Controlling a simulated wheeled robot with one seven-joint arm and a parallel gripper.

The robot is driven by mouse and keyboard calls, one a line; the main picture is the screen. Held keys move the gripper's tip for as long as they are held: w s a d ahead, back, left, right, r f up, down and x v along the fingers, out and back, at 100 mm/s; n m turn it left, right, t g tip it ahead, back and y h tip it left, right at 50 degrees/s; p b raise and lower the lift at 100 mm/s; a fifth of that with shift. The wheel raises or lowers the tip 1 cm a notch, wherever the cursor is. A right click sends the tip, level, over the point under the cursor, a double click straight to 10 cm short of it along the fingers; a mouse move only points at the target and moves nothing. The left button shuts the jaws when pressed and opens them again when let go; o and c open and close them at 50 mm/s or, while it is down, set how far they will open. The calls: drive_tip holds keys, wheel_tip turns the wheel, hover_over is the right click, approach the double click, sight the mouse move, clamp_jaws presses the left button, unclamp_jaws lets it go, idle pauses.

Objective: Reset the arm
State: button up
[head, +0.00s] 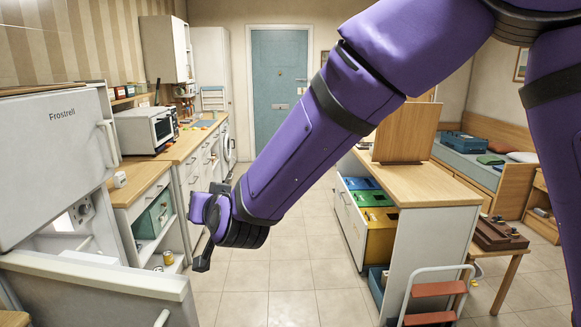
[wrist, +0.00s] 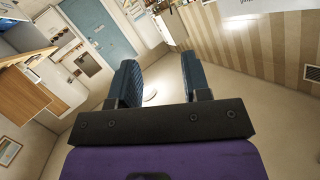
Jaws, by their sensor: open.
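My gripper (head: 204,230) is at the end of my purple arm, left of centre in the head view. It hangs in free air over the tiled floor, between the fridge on the left and the wooden-topped island on the right. In the wrist view my gripper (wrist: 158,62) shows two dark blue-grey fingers spread apart. Nothing is between them. My arm comes down from the upper right and hides part of the floor and the island's far side.
The white fridge (head: 55,165) stands open at the near left. A counter (head: 190,145) with a microwave (head: 147,129) runs behind it. The island (head: 430,185) has an open drawer with coloured bins; a step stool (head: 435,290) stands by it. The tiled floor (head: 290,275) is clear.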

drive_tip(key=s+d+r+g+h, duration=0.1)
drive_tip(key=s+d+r, duration=0.15)
drive_tip(key=d, duration=0.65)
drive_tip(key=s+d+r+g+h, duration=0.15)
drive_tip(key=d+r, duration=0.25)
drive_tip(key=d, duration=0.6)
drive_tip(key=s+d+r+g+h, duration=0.1)
drive_tip(key=d+r, duration=0.3)
drive_tip(key=d, duration=0.5)
drive_tip(key=s+d+f+m+g+h, duration=0.1)
drive_tip(key=s+d+h, duration=0.4)
drive_tip(key=s+d, duration=1.5)
drive_tip(key=d+m+g, duration=0.1)
drive_tip(key=g, duration=0.1)
drive_tip(key=shift+f+m+g, duration=0.35)
drive_tip(key=shift+f+m, duration=0.05)
